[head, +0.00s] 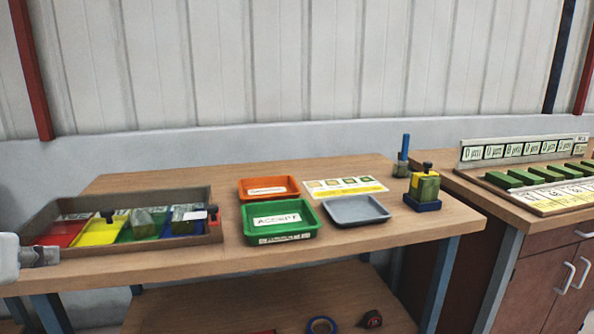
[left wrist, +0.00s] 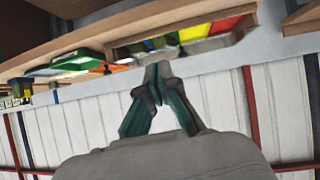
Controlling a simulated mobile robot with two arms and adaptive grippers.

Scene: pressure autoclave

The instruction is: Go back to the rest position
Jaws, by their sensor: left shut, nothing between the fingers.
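My left gripper (head: 42,256) shows at the left edge of the head view, just in front of the left end of the wooden table (head: 330,243). In the left wrist view its fingers (left wrist: 157,77) meet at the tips, with nothing between them. It is apart from the wooden tray (head: 130,258) with red, yellow, green and blue sections. That view is turned over, with the table at the top and the wall below. My right gripper is in neither view.
On the table stand an orange bin (head: 268,197), a green "ACCEPT" bin (head: 282,236), a grey tray (head: 357,221), a printed card (head: 344,188) and a block on a blue base (head: 422,205). A second bench (head: 545,262) with green blocks stands at right. A corrugated wall (head: 290,70) is behind.

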